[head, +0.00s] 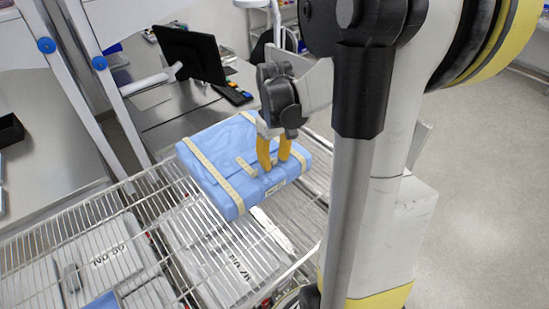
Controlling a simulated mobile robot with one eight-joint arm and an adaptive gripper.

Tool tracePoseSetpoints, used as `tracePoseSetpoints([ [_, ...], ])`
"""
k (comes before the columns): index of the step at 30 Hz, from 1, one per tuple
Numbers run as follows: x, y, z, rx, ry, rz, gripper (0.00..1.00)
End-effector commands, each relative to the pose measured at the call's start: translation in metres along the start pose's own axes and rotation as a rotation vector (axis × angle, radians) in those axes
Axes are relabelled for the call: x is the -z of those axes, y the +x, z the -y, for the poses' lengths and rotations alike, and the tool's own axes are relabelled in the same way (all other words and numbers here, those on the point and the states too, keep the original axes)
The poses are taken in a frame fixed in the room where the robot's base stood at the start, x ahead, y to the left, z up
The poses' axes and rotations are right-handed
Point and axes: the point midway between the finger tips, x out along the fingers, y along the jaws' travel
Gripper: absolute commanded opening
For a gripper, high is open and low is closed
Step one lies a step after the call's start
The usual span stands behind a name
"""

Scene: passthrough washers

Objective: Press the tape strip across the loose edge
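A blue wrapped pack (222,150) lies on a wire rack. Long cream tape strips (212,172) run across it near its left and right ends. A short cream tape piece (246,166) lies on the top near the front fold, left of my gripper. My gripper (274,168) points down at the front right part of the pack, its two yellow fingers apart with a gap between them. The fingertips are at or just above the wrap; I cannot tell whether they touch. The loose edge is not clearly distinguishable, and the fingers hide part of the front fold.
The wire rack (105,215) extends left and forward, with grey labelled packs (215,258) below its wires. A black monitor (190,53) and a steel counter (45,140) stand behind. Open floor (490,180) lies to the right, beyond my arm.

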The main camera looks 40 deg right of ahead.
Motion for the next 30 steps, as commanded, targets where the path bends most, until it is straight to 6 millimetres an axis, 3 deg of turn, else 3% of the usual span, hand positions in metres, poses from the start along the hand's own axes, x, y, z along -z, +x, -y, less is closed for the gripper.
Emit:
tracePoseSetpoints([
  [5,0.0,-0.013,0.0,0.0,0.0,0.0,0.35],
  [18,0.0,-0.103,0.0,0.0,0.0,0.0,0.35],
  [23,0.0,-0.118,0.0,0.0,0.0,0.0,0.35],
  [30,0.0,-0.12,0.0,0.0,0.0,0.0,0.35],
])
